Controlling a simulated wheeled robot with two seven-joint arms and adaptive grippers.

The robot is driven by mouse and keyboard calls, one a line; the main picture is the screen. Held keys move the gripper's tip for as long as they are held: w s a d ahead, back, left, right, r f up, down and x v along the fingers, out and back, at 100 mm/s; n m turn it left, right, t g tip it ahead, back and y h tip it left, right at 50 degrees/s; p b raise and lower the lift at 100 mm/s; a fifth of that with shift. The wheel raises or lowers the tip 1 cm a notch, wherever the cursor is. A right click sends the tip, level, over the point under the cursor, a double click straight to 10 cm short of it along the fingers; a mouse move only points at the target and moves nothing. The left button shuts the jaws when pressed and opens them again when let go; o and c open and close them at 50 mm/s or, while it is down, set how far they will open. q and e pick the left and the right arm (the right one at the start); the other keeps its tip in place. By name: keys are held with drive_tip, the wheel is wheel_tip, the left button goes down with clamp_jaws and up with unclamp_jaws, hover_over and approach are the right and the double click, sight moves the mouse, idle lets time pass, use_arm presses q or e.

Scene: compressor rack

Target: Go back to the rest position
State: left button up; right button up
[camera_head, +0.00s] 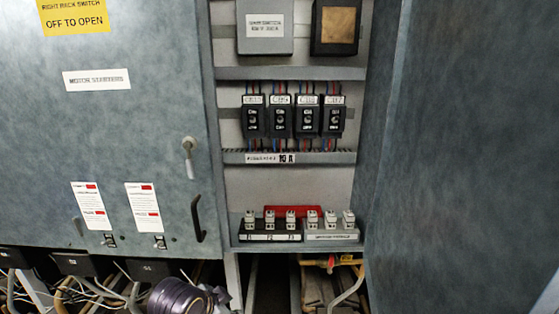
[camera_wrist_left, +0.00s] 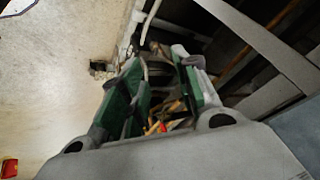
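My left gripper (camera_wrist_left: 165,85) shows in the left wrist view with its green-padded fingers apart. There is a gap between the fingers, and I see nothing held in it. Cables and dark clutter show beyond the gap. Neither gripper shows in the head view, and my right gripper is in no view.
The open rack holds a row of black breakers (camera_head: 293,118) and a lower shelf with fuse holders (camera_head: 300,220) and a red piece (camera_head: 290,210) behind them. A closed grey door (camera_head: 120,120) with a handle (camera_head: 198,220) is left. A grey panel (camera_head: 470,150) stands right. Loose cables hang below.

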use_arm(q)
drive_tip(key=shift+s+a+f+n+g+y, duration=0.6)
drive_tip(key=shift+s+a+f+n, duration=1.5)
drive_tip(key=shift+s+f, duration=1.35)
drive_tip(key=shift+s+a+f+n+g+y, duration=0.6)
drive_tip(key=shift+s+a+f+n, duration=1.6)
drive_tip(key=shift+s, duration=2.05)
wheel_tip(320, 180, down, 35)
drive_tip(key=s+g+b, duration=0.1)
drive_tip(key=s+b, duration=0.1)
drive_tip(key=s+a+f+g+b, duration=0.1)
drive_tip(key=s+a+f, duration=0.1)
drive_tip(key=s+f, duration=0.9)
drive_tip(key=s+a+f+m+b, duration=0.1)
drive_tip(key=s+a+f, duration=0.1)
drive_tip(key=s+f, duration=0.9)
drive_tip(key=shift+s+f+g, duration=0.25)
drive_tip(key=shift+s+g, duration=0.15)
